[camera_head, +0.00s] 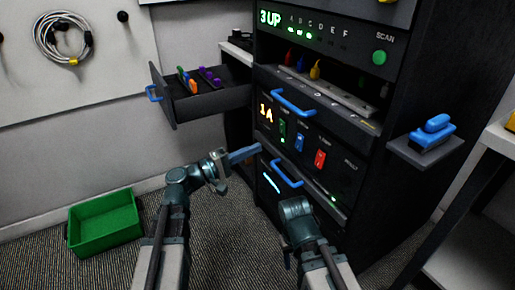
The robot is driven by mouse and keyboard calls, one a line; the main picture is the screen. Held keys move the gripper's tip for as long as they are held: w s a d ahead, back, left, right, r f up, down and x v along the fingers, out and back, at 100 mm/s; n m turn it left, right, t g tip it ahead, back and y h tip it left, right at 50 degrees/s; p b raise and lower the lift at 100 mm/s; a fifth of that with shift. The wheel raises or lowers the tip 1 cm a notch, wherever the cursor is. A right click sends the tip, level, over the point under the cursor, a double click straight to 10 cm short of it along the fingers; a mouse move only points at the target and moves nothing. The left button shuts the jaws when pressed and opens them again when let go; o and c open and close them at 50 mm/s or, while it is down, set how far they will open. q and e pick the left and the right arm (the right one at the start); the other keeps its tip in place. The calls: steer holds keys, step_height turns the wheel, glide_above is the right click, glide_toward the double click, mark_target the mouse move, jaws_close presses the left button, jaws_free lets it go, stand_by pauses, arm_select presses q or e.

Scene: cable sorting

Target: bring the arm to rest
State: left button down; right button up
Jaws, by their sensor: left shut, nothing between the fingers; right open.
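My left gripper (244,154) is shut and empty. My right gripper (296,208) is low in front of the cabinet, below the lower blue handle (287,174). It is open, its fingers are hard to make out, and nothing shows in it. Both forearms rise from the bottom edge of the view.
The cabinet (385,125) has an open drawer (207,101) at left holding coloured connectors. A blue object (432,133) sits on a right-side shelf. A green bin (104,222) stands on the carpet at left. A coiled cable (62,38) hangs on the wall.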

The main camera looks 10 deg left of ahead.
arm_select(q)
steer(key=s+d+f+m+g+y+p, duration=0.5)
steer(key=s+d+f+m+g+y, duration=0.15)
steer(key=s+d+f+g, duration=0.4)
steer(key=s+a+f+m+g+y+p, duration=0.1)
steer(key=s+a+f+m+y+p, duration=0.2)
steer(key=s+a+f+m+y, duration=0.45)
step_height(320, 180, up, 40)
steer(key=s+n+y+p, duration=0.1)
steer(key=n+y+p, duration=0.1)
steer(key=p, duration=3.6)
steer(key=shift+s+f+n+y, duration=0.15)
steer(key=shift+f+n+y, duration=0.1)
steer(key=shift+n+y, duration=0.2)
steer(key=shift+a, duration=0.1)
